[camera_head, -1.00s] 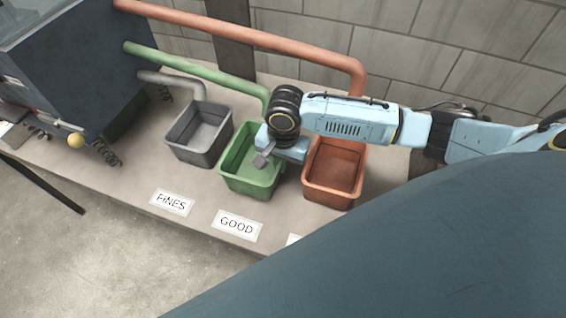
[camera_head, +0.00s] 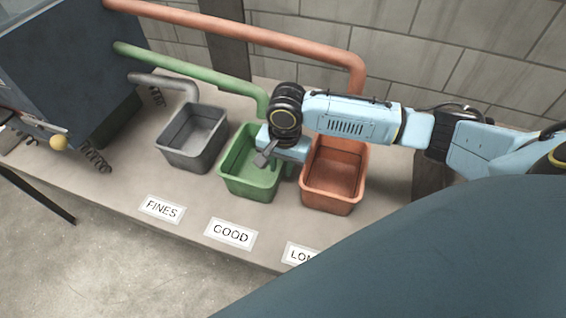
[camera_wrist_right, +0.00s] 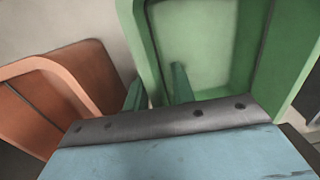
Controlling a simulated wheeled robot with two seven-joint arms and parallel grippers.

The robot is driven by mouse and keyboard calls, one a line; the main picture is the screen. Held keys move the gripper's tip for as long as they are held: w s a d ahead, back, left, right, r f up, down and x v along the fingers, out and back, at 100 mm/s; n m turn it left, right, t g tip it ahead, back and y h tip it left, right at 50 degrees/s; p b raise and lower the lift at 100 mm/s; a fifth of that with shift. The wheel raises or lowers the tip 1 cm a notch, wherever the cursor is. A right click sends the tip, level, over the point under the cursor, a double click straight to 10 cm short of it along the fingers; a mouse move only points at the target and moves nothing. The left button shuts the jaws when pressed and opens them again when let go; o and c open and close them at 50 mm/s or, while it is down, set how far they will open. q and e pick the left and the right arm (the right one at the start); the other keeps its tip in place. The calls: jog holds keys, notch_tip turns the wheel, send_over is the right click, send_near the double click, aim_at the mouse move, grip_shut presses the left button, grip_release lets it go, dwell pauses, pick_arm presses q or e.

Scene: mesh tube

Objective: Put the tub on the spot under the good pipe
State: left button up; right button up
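The green tub (camera_head: 243,188) stands on the bench between the grey and orange tubs, behind the GOOD label (camera_head: 231,233). The green pipe (camera_head: 190,67) comes down at the tub's back, its end hidden behind my right wrist. My right gripper (camera_head: 264,158) is over the tub's right side. In the right wrist view the two fingers (camera_wrist_right: 157,90) stand apart, one on each side of the green tub's wall (camera_wrist_right: 143,42). I cannot see clear contact with the wall. The spot under the pipe is hidden. My left gripper is not in view.
The grey tub (camera_head: 170,152) stands left, by the grey pipe (camera_head: 165,82). The orange tub (camera_head: 325,200) stands close on the right, partly under my arm, with the orange pipe (camera_head: 260,37) above. Bare bench lies in front, with FINES (camera_head: 162,209) and a partly hidden label (camera_head: 300,254).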

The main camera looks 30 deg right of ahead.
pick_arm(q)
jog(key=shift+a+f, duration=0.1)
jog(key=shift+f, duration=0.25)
pick_arm(e)
jog(key=shift+f, duration=0.25)
